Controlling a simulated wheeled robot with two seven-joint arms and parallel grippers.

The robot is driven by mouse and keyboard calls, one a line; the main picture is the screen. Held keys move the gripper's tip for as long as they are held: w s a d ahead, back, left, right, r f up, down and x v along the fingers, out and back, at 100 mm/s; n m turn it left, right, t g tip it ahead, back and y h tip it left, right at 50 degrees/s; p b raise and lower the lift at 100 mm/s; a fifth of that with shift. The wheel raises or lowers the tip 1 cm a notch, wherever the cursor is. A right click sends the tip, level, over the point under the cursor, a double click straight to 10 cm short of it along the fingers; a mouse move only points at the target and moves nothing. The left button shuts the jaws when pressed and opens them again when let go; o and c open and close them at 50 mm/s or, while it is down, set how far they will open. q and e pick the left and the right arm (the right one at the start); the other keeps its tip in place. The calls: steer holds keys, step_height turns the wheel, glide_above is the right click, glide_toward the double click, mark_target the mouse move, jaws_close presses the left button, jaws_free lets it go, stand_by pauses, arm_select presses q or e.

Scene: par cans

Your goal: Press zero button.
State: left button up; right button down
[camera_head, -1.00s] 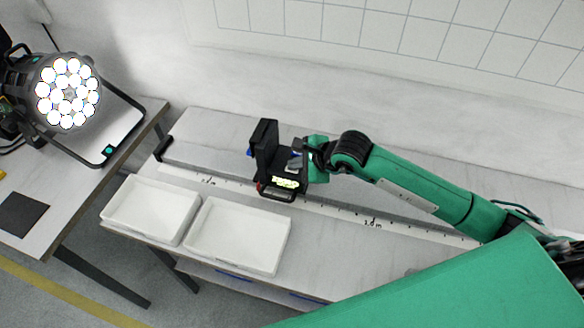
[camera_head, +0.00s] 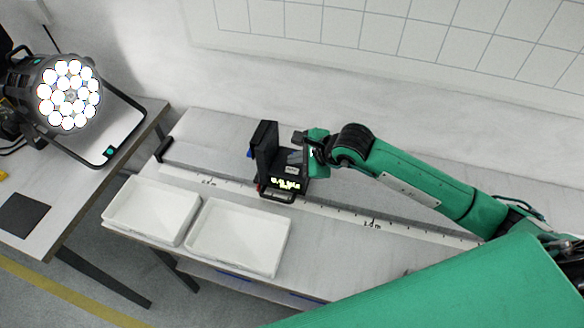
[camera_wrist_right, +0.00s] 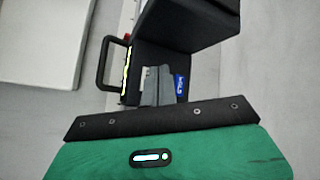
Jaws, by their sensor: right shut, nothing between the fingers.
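A black meter (camera_head: 265,150) with an upright back stands on the long scale rail in the head view. Its lit yellow display (camera_head: 285,184) faces the front, too small to read surely. In the right wrist view the meter (camera_wrist_right: 190,30) is close, with a blue lettered patch (camera_wrist_right: 181,86) beside my fingers. My right gripper (camera_head: 299,138) is shut and empty, just above and right of the meter's base; it also shows in the wrist view (camera_wrist_right: 158,85). Contact is unclear. My left gripper is out of view.
Two white trays (camera_head: 137,230) (camera_head: 205,262) lie at the bench's front left. A bright lamp (camera_head: 68,95) stands on the left table, with a dark square (camera_head: 22,214) nearby. The scale strip (camera_head: 340,214) runs along the bench, mostly clear to the right.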

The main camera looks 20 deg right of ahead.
mark_target(296, 172)
steer(key=shift+r+p, duration=0.65)
steer(key=shift+r, duration=1.35)
